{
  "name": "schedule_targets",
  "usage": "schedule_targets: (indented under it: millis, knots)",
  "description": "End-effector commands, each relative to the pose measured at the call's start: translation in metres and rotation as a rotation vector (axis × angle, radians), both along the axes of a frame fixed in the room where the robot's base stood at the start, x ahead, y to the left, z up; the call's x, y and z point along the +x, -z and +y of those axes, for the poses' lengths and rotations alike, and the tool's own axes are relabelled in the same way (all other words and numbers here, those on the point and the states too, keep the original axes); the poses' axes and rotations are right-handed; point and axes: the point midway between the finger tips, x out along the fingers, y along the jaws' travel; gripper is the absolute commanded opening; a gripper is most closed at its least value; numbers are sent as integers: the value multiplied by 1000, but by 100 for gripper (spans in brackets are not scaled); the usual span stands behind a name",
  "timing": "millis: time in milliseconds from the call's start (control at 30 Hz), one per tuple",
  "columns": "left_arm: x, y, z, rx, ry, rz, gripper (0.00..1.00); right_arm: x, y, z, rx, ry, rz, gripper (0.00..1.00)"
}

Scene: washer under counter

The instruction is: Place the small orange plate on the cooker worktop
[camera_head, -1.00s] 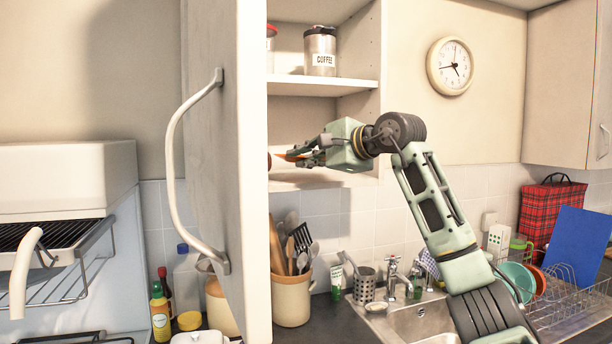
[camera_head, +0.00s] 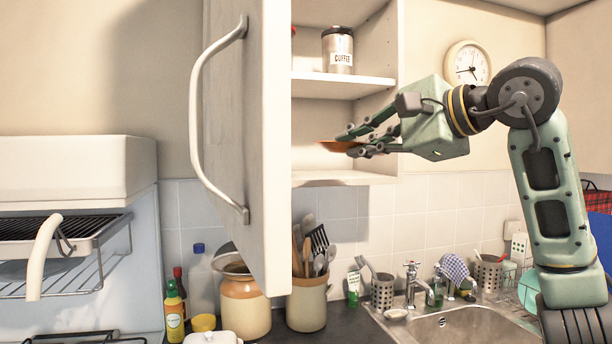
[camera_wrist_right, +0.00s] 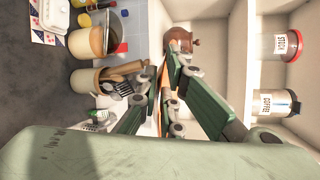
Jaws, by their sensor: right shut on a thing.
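The small orange plate (camera_head: 338,145) is held roughly level in front of the open wall cupboard's lower shelf. My right gripper (camera_head: 356,143) is shut on its edge, coming in from the right. In the right wrist view the plate (camera_wrist_right: 161,88) shows as a thin orange strip between the fingers (camera_wrist_right: 168,92). The cooker is at the left, with its grill rack (camera_head: 60,230) and part of a black pan support (camera_head: 85,338) at the bottom edge. Most of the cooker worktop is out of the frame. My left gripper is not in view.
The open cupboard door (camera_head: 245,130) with its long handle (camera_head: 195,110) stands between the plate and the cooker. A coffee tin (camera_head: 338,50) stands on the upper shelf.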

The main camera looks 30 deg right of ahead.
Motion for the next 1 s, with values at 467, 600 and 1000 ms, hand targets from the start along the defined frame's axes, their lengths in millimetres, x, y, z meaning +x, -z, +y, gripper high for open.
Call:
schedule_targets:
  millis: [467,600,1000]
  knots:
    - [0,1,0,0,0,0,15,18,36,33,-1,-103,5,0]
    - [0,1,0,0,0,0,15,33,73,62,4,-206,7,0]
    - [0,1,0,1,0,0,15,50,202,144,13,-552,3,0]
